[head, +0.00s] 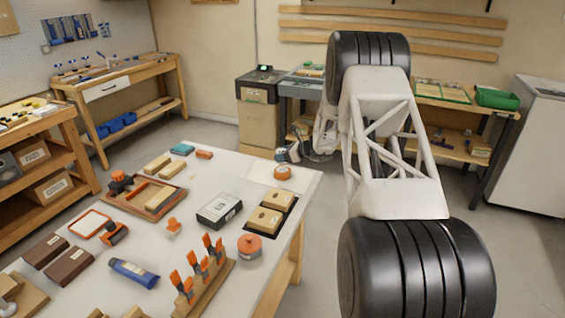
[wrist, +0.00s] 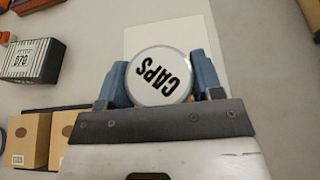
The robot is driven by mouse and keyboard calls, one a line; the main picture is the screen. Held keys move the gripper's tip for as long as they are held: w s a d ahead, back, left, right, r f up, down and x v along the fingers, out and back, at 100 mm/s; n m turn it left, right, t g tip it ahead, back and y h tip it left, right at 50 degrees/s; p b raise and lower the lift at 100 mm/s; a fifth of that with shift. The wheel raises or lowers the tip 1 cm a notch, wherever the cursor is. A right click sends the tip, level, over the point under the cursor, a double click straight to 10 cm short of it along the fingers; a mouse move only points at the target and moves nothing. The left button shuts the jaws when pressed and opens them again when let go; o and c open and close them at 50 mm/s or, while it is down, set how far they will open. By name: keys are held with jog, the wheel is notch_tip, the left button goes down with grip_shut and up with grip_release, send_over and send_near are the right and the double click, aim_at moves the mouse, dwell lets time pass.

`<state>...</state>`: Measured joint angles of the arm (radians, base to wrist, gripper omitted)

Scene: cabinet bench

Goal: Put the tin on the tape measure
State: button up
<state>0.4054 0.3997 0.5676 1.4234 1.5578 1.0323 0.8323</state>
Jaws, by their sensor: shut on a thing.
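The tin is a round can with a pale lid marked CAPS (wrist: 160,76). In the wrist view it sits between the two blue fingers of my gripper (wrist: 163,80), which is shut on it. In the head view my gripper (head: 290,152) is low over the far right end of the white table, close to a small round orange thing (head: 282,172) on a pale sheet, which looks like the tape measure. In the wrist view, small bits of orange show beside the fingers below the tin; most of what lies under it is hidden. I cannot tell whether tin and tape measure touch.
Two cardboard boxes (head: 264,219) and a black-and-white box (head: 219,210) stand nearer on the table (head: 205,172). An orange round container (head: 250,247) and a rack with orange clamps (head: 205,278) are at the front. The pale sheet (wrist: 165,32) is otherwise clear.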

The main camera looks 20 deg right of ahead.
jog(key=shift+f, duration=1.75)
jog(key=shift+f, duration=0.15)
jog(key=o, duration=1)
jog(key=shift+r, duration=0.2)
jog(key=v, duration=1.2)
